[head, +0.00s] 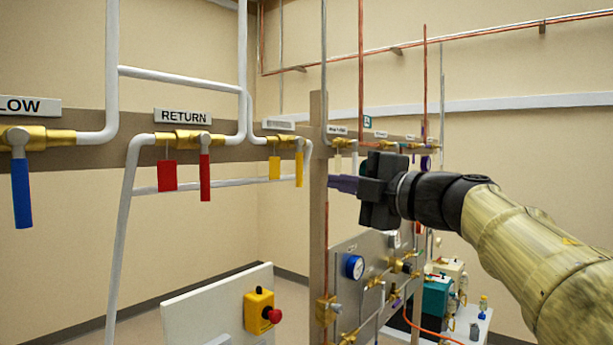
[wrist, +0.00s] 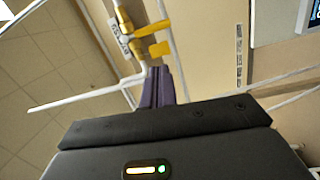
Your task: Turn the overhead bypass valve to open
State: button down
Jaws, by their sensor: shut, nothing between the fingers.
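The overhead valve with the yellow lever (head: 299,168) is on the wall board, right of the RETURN valve. Its lever hangs straight down from the brass body, across the horizontal pipe line. A yellow tag (head: 274,167) hangs beside it. Its label (head: 279,126) is too small to read in the head view. My gripper (head: 336,183) is right of the lever, apart from it, with its purple fingers pointing left; their tips end at the upright post's edge. In the wrist view the purple fingers (wrist: 158,72) are together and empty, with yellow parts and a tilted label (wrist: 118,37) beyond them.
An upright post (head: 318,230) stands between my gripper and the yellow lever in the head view. Left are the RETURN valve's red lever (head: 205,178) and a blue lever (head: 21,193). Below are a gauge panel (head: 345,245) and an emergency-stop box (head: 259,311).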

aim_at(299, 163)
jog(key=shift+s+a+r+n+g, duration=0.25)
jog(key=shift+s+n+g, duration=0.1)
jog(key=shift+s+n, duration=0.15)
jog(key=shift+s+a+r+n+g, duration=0.2)
jog(key=shift+s+n+g, duration=0.15)
jog(key=shift+s+n, duration=0.15)
jog(key=shift+w, duration=0.15)
jog(key=w+a+p, duration=0.5)
jog(key=w, duration=0.5)
jog(key=shift+a+p, duration=0.2)
jog(key=shift+p, duration=0.15)
